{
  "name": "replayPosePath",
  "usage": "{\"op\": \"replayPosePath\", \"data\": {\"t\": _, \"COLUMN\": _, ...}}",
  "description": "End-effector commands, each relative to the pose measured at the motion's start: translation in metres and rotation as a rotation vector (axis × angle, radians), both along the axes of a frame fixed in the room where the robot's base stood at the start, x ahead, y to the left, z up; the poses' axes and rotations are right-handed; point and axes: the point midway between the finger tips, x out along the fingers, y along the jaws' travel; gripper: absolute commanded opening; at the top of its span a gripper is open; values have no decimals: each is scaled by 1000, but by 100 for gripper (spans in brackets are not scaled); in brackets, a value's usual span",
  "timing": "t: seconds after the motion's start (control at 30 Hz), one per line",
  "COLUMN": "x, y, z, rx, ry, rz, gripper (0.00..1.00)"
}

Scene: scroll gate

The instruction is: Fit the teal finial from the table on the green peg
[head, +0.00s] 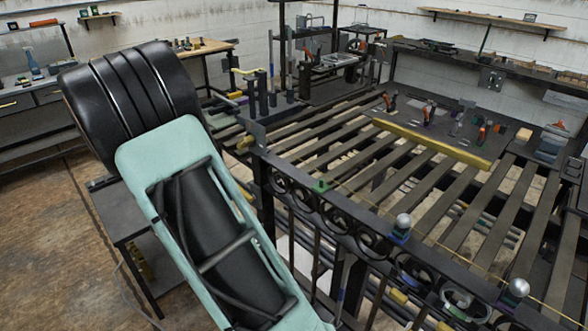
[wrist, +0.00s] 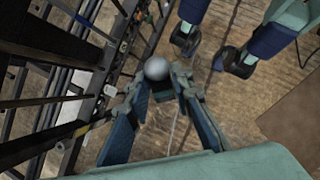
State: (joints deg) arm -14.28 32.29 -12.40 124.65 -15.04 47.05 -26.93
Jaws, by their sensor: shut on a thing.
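In the wrist view my gripper (wrist: 160,86) is shut on a finial, whose round silver ball (wrist: 157,68) shows between the fingertips. Its lower part is hidden, so I cannot see a teal colour on it. The held finial is off to the side of the dark gate, above the floor. In the head view the green peg (head: 321,186) stands bare on the gate's top rail, at the left of the row. My gripper does not show in the head view; my arm fills its left part.
Two silver ball finials, one on a blue base (head: 403,222) and one farther right (head: 519,288), stand on the rail (head: 352,207) of the gate. A slatted table (head: 335,140) behind carries a yellow bar (head: 430,145) and several tools. Scrollwork hangs below the rail.

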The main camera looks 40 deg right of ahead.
Motion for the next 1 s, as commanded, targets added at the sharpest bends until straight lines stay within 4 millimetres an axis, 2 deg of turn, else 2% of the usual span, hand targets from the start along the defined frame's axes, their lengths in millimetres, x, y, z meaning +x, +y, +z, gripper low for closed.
{"op": "replayPosePath", "data": {"t": 0.1, "x": -9, "y": -33, "z": 28, "rx": -128, "ry": 118, "rz": 181, "gripper": 0}}
{"op": "replayPosePath", "data": {"t": 0.27, "x": -11, "y": -80, "z": 75, "rx": -330, "ry": 249, "rz": 386, "gripper": 0}}
{"op": "replayPosePath", "data": {"t": 0.5, "x": 12, "y": -139, "z": 163, "rx": -645, "ry": 357, "rz": 632, "gripper": 0}}
{"op": "replayPosePath", "data": {"t": 0.7, "x": 41, "y": -163, "z": 242, "rx": -857, "ry": 379, "rz": 773, "gripper": 0}}
{"op": "replayPosePath", "data": {"t": 0.8, "x": 50, "y": -166, "z": 269, "rx": -918, "ry": 380, "rz": 813, "gripper": 0}}
{"op": "replayPosePath", "data": {"t": 0.9, "x": 56, "y": -167, "z": 285, "rx": -950, "ry": 380, "rz": 834, "gripper": 0}}
{"op": "replayPosePath", "data": {"t": 1.0, "x": 58, "y": -167, "z": 291, "rx": -963, "ry": 382, "rz": 844, "gripper": 0}}
